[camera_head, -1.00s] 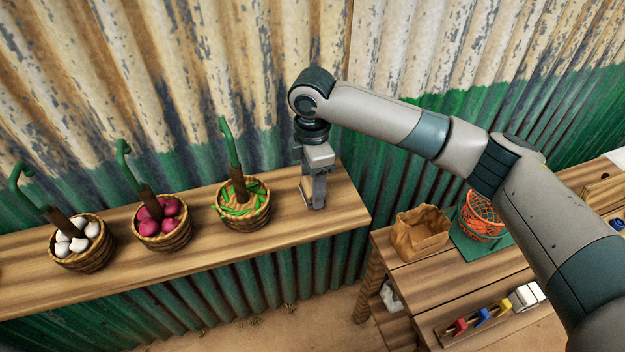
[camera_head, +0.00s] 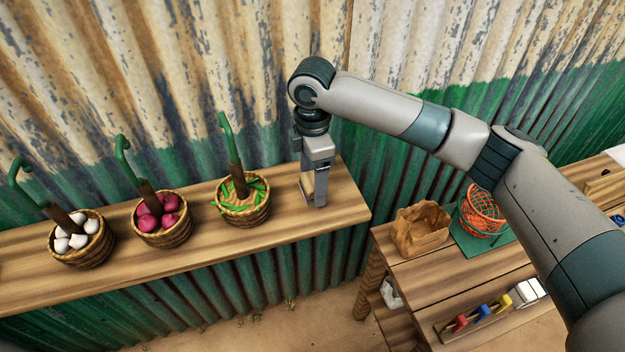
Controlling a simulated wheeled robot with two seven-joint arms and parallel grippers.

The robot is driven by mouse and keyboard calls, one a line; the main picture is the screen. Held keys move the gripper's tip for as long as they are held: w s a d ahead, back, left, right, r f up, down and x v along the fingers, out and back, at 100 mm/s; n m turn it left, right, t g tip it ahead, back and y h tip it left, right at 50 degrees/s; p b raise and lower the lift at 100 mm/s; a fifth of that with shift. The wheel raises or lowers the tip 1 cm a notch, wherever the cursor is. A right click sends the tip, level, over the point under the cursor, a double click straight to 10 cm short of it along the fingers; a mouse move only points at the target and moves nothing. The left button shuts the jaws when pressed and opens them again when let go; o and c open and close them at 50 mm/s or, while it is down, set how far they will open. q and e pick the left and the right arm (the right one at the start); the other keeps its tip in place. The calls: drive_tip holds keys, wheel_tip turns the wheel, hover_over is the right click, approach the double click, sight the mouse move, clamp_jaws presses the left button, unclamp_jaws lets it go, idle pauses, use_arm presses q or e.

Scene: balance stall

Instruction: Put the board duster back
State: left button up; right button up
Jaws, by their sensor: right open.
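My right gripper (camera_head: 313,191) points down at the right end of the long wooden shelf (camera_head: 285,221), right of the basket of green pods. It is open. A small tan patch shows beside its fingers; I cannot tell whether that is the board duster or bare shelf. No board duster can be made out for certain elsewhere. My left gripper is not in view.
On the shelf stand baskets of white bulbs (camera_head: 80,246), dark red bulbs (camera_head: 161,220) and green pods (camera_head: 241,203), with upright green-hooked handles. The lower table at right holds a paper bag (camera_head: 420,230), an orange basket (camera_head: 481,212), coloured clips (camera_head: 481,312) and white blocks (camera_head: 527,293).

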sight(312, 180)
wheel_tip(312, 180, up, 11)
drive_tip(key=b, duration=0.3)
idle(2.8)
